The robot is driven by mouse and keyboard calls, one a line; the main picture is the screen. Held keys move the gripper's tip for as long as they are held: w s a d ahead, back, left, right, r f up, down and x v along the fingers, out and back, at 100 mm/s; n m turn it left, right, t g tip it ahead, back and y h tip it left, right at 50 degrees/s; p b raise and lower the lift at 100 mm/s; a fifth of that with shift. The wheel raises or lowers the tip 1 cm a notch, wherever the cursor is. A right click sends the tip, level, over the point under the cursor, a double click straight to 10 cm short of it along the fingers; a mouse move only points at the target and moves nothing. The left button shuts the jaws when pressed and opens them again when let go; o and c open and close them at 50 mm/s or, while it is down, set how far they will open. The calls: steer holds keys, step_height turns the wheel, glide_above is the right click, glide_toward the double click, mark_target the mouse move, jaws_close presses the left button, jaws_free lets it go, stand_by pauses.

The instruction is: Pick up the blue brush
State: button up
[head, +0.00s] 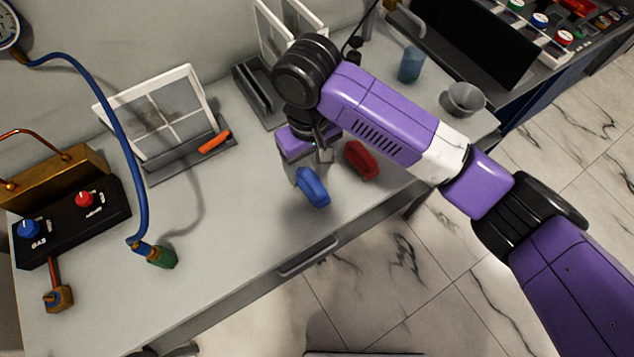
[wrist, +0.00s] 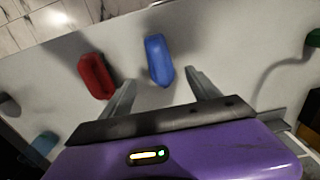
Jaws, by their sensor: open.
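The blue brush (head: 312,187) lies on the light grey bench top, left of a red brush (head: 361,160). My gripper (head: 309,172) is just behind and above the blue brush in the head view, pointing down. In the wrist view the blue brush (wrist: 159,60) lies ahead of the open fingers (wrist: 160,85), roughly between their lines. The fingers are apart and hold nothing. The red brush (wrist: 96,75) lies outside the fingers, on the left in the wrist view. I cannot tell the exact height of the fingertips above the bench.
A framed panel on a stand (head: 160,110) holds an orange item (head: 214,141). A black gas box (head: 75,215) and a blue hose with a green end (head: 161,257) are at left. A blue cup (head: 411,65) and grey bowl (head: 463,99) stand at right.

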mark_target(312, 178)
steer(key=shift+s+f+p, duration=0.15)
steer(key=shift+f+p, duration=0.55)
steer(key=shift+f, duration=2.8)
jaws_close()
steer(key=shift+r, duration=0.1)
step_height(312, 178, up, 20)
steer(key=shift+b, duration=0.4)
